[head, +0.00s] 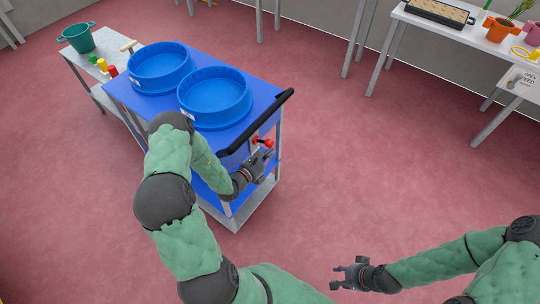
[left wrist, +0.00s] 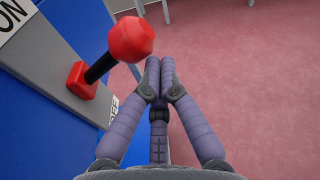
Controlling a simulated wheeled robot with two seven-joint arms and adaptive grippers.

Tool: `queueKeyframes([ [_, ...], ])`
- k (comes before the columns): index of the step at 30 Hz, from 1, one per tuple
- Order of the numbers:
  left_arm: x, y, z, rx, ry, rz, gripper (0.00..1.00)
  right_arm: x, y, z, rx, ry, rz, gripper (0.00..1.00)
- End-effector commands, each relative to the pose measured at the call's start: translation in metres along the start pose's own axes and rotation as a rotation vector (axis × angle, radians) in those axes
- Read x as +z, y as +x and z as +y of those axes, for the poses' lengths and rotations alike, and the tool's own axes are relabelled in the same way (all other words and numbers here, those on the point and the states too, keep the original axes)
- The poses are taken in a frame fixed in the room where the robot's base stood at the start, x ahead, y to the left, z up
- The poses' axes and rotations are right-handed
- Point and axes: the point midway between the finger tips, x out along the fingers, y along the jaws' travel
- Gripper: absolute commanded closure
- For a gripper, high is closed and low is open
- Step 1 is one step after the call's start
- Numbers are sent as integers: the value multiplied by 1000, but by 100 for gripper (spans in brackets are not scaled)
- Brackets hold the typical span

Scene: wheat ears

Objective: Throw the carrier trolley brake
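The trolley (head: 262,92) is blue with a black push handle (head: 254,123) at its right end. Below the handle is the brake lever, with a red knob (head: 268,143). In the left wrist view the red knob (left wrist: 130,40) tops a black rod on a red base (left wrist: 80,82), on a grey plate. An ON label (left wrist: 8,22) is at upper left; an OFF label (left wrist: 113,110) is partly hidden by my fingers. My left gripper (head: 266,161) is just below the knob; its fingers (left wrist: 160,62) are together and empty beside it. My right gripper (head: 338,273) is open, empty, over the floor.
Two blue round tubs (head: 214,118) stand on the trolley top. A side table with a green bucket (head: 79,38) stands at left behind it. A white table (head: 440,22) with pots and a tray is at upper right. The red floor between is clear.

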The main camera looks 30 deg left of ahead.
Motion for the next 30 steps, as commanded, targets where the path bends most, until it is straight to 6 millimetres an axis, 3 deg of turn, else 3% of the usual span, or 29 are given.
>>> queueKeyframes([
  [9, 1, 0, 0, 0, 0, 0, 100, 0, -1, 0, 0, 0, 0, 60],
  [18, 17, -4, -1, 0, 1, 0, 100, 1, -18, -6, 0, 0, 0, 60],
  [30, 17, -3, 0, 0, 4, -7, 100, 1, -16, -6, 0, 0, 0, 60],
])
